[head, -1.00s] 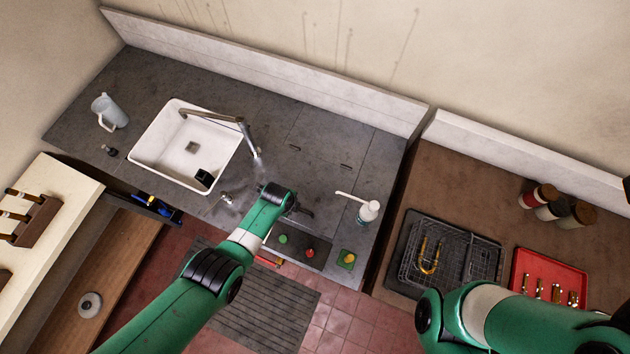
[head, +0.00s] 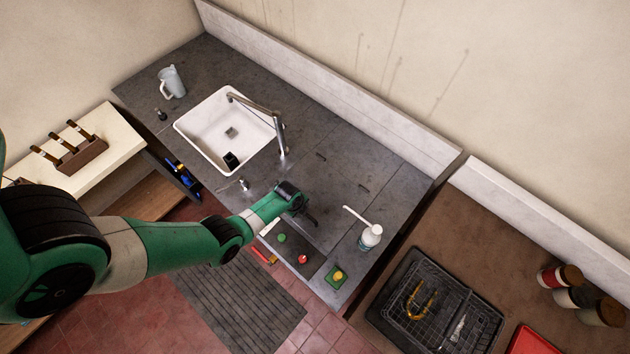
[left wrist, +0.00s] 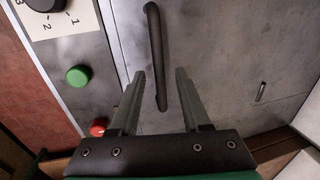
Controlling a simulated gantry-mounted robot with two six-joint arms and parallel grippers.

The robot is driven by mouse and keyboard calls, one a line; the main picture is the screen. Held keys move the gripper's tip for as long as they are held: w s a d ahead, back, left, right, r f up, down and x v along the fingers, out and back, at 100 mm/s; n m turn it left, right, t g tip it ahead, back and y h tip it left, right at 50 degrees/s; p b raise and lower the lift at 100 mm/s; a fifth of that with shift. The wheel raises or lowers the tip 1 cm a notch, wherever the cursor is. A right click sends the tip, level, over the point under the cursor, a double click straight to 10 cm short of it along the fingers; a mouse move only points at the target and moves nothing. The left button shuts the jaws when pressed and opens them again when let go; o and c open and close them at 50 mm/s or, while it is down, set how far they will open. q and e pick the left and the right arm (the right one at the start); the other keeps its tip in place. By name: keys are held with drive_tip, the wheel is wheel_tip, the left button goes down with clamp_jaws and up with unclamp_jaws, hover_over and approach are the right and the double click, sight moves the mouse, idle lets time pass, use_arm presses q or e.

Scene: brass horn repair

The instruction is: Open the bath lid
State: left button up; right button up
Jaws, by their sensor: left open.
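The bath lid appears to be the grey panel (head: 335,180) set in the counter right of the sink, with small dark slots in it. In the left wrist view the grey panel (left wrist: 215,55) carries a dark bar handle (left wrist: 155,50). My left gripper (left wrist: 160,75) is open and empty, with its two fingers on either side of the handle's near end in that view. I cannot tell whether they touch it. In the head view my left gripper (head: 303,212) is low over the panel's front edge, and my wrist partly hides the handle. My right gripper is out of view.
A white pump bottle (head: 370,237) stands right of the panel. The sink (head: 205,128) with its tap (head: 270,112) is left. A wire basket (head: 430,300) is lower right.

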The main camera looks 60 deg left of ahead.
use_arm(q)
clamp_jaws()
idle(0.3)
idle(1.2)
